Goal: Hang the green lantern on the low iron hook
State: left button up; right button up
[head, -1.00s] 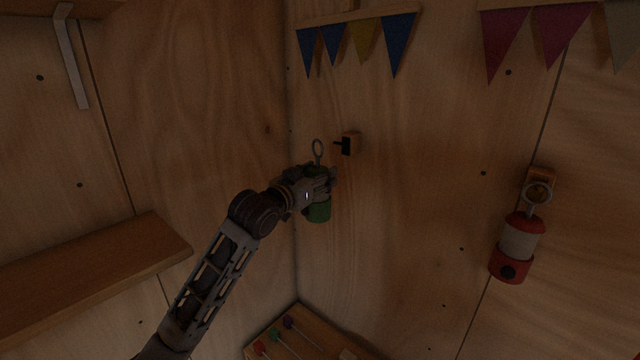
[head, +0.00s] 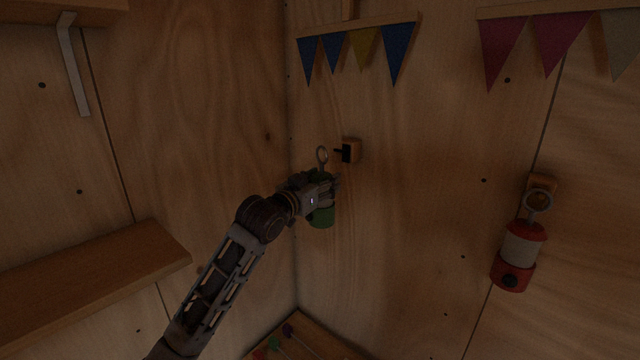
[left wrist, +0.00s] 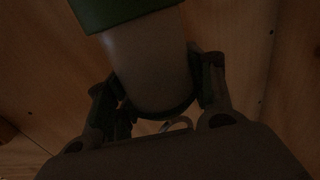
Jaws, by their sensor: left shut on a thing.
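The green lantern (head: 321,217) is upright in my left gripper (head: 322,190), which is shut around its middle. Its ring (head: 322,155) stands up above the gripper. The low iron hook (head: 341,152) is dark and sticks out of a small wooden block on the wall. In the head view the ring is just left of the hook's tip, and I cannot tell whether they touch. In the left wrist view the lantern's pale body (left wrist: 148,65) sits between the two fingers, with a green end above it. My right gripper is not in view.
A red lantern (head: 519,255) hangs on another wooden block at the right. Bunting (head: 396,48) hangs above the hook. A wooden shelf (head: 90,280) juts out at the left. A low surface with coloured balls (head: 288,330) lies below. The wall around the hook is clear.

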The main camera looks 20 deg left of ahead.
pick_arm(q)
jog(key=shift+d+f+x, duration=0.2)
jog(key=shift+f+x, duration=0.05)
jog(key=shift+x, duration=1.25)
jog(key=shift+d+f+x, duration=0.15)
jog(key=shift+f+x, duration=0.1)
jog(key=shift+x, duration=1.25)
jog(key=shift+d+f+x, duration=0.2)
jog(key=shift+f+x, duration=0.05)
jog(key=shift+x, duration=1.25)
jog(key=shift+s+f, duration=0.1)
jog(key=o, duration=1.6)
jog(key=shift+f, duration=0.1)
jog(key=shift+s, duration=0.1)
jog(key=shift+v, duration=5.9)
